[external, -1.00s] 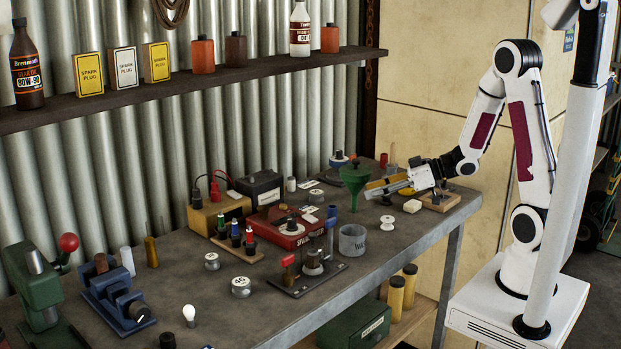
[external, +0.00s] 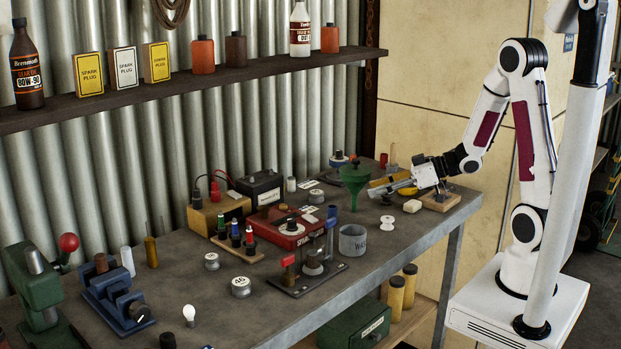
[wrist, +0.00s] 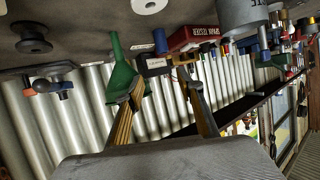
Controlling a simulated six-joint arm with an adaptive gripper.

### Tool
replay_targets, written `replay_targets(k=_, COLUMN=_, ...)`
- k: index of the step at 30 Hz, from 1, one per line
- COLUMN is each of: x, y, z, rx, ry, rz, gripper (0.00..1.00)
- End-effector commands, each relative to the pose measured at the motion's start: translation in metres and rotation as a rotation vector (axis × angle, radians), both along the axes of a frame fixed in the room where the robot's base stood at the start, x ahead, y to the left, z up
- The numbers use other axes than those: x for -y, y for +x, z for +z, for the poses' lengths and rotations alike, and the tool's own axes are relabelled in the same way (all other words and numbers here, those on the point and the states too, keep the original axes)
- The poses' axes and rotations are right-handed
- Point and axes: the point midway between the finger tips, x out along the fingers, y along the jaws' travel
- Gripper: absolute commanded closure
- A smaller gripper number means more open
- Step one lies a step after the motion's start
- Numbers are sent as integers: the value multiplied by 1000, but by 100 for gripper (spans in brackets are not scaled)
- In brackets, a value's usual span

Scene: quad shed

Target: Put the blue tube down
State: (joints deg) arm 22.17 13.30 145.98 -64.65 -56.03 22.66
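My gripper (external: 385,188) is low over the right end of the bench, beside the green funnel (external: 355,178). In the wrist view its two yellow-brown fingers (wrist: 163,98) stand apart, with nothing visible held between them. A blue cylinder (wrist: 160,40) stands on the bench beyond the funnel in the inverted wrist view. In the external view a blue upright piece (external: 331,215) rises by the dark stand (external: 300,287), left of the grey cup and away from my gripper. I cannot tell whether these two are the same object, or which is the task's tube.
A grey cup (external: 352,241), white spool (external: 387,222) and white block (external: 412,206) stand near the front right. A wooden block (external: 440,201) lies under my gripper's body. The red tester (external: 290,232) and black battery (external: 262,188) are farther left. Corrugated wall borders the back.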

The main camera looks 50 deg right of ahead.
Motion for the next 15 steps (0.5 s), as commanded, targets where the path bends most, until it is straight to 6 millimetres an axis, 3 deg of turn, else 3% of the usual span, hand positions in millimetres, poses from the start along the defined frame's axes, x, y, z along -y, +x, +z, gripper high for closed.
replay_targets(k=15, x=55, y=8, z=32, rx=-30, ry=-255, rz=-245, gripper=62)
